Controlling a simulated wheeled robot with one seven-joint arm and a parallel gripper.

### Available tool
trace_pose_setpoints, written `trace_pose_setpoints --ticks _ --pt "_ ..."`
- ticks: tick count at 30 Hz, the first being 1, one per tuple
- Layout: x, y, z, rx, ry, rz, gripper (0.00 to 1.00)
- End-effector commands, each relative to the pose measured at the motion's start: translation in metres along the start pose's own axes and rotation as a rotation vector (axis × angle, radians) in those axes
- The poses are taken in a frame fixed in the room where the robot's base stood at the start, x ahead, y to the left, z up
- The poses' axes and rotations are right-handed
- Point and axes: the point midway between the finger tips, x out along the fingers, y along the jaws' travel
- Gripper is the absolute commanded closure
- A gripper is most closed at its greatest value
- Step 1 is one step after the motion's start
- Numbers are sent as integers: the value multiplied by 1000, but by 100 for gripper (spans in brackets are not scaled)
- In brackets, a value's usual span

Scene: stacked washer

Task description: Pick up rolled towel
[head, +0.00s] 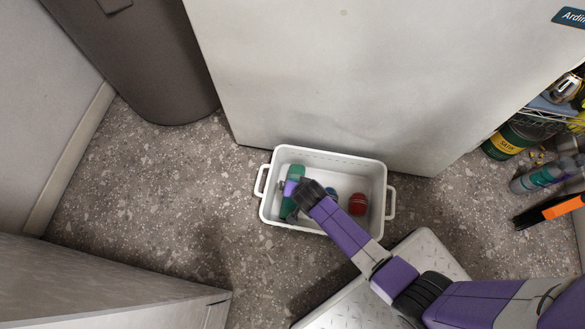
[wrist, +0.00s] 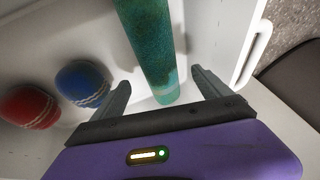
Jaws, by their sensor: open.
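The rolled towel (head: 294,187) is green and lies along the left side of a white bin (head: 325,155) on the floor. In the wrist view the green towel (wrist: 152,45) runs from the top edge down to between my two fingers. My gripper (head: 290,200) reaches down into the bin at the towel. In the wrist view my gripper (wrist: 160,90) is open, one finger on each side of the towel's near end, with gaps showing. Part of the towel is hidden by my wrist in the head view.
A red ball (head: 358,203) and a blue ball (wrist: 83,82) lie in the bin beside the towel. The bin has side handles (head: 391,203). A white appliance panel (head: 320,80) stands close behind it. Bottles (head: 505,142) stand at right. Speckled floor (head: 150,190) is clear at left.

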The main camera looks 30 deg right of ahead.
Motion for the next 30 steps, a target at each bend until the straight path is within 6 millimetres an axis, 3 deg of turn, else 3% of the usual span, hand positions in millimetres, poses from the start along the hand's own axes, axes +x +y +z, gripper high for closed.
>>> trace_pose_setpoints --ticks 11,20,30 --pt "45 -1 0 1 0 -1 13" --pt "48 -2 -1 0 0 -1 13" --pt "48 -2 -1 0 0 -1 77"
